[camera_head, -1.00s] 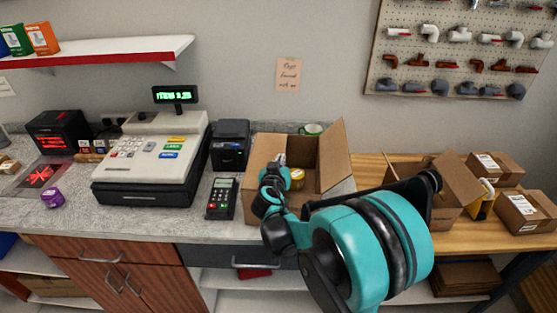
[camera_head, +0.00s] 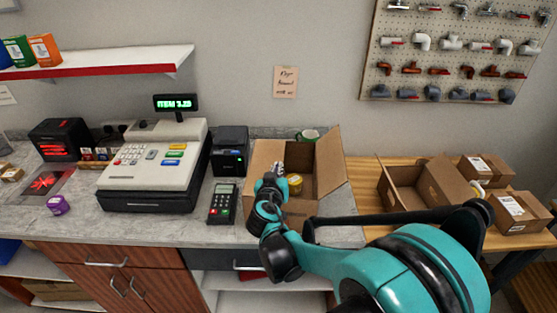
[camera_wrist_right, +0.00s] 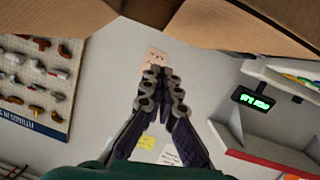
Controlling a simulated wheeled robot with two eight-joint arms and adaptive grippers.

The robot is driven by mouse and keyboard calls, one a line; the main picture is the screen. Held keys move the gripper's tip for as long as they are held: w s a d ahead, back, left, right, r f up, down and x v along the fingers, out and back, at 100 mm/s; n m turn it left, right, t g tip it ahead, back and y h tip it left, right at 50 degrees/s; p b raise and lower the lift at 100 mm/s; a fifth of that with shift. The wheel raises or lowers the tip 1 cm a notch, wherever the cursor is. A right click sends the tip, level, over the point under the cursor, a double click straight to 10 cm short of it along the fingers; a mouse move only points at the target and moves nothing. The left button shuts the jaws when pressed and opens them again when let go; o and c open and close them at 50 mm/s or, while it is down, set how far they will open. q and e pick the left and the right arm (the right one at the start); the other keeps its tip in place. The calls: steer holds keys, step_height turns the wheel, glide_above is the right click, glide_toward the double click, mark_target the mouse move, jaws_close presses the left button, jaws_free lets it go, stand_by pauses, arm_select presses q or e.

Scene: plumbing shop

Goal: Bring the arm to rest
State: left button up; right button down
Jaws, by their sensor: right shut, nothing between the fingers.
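My right arm, teal and black, reaches in from the lower right in the head view. Its gripper (camera_head: 278,170) is at the open cardboard box (camera_head: 323,165) on the counter, near the left side of the opening. In the wrist view the right gripper (camera_wrist_right: 162,75) is shut and empty, its fingers pointing toward the wall, with box flaps (camera_wrist_right: 70,18) along the top of the picture. A small yellow-banded roll (camera_head: 295,184) is inside the box, apart from the fingers. My left gripper is not in view.
A cash register (camera_head: 150,175), a card terminal (camera_head: 222,203) and a black printer (camera_head: 230,150) stand left of the box. A green mug (camera_head: 308,135) is behind it. More open and closed boxes (camera_head: 515,210) are on the wooden table at the right.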

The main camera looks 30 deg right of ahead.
steer(key=v, duration=0.2)
steer(key=shift+s+a+r, duration=0.1)
steer(key=shift+s+a, duration=0.05)
steer(key=shift+a, duration=0.05)
steer(key=shift+s, duration=0.1)
steer(key=s+a+f+n+g+y+b, duration=0.2)
steer(key=s+a+f+n+y+b, duration=0.1)
steer(key=s+a+f, duration=0.3)
steer(key=s+a+f+n+g+y+b, duration=0.2)
steer(key=s+a+f+y, duration=0.4)
steer(key=s+a, duration=0.4)
steer(key=s+f+g+b, duration=0.1)
steer(key=s, duration=0.1)
steer(key=shift+s+n, duration=0.3)
steer(key=shift+n, duration=0.1)
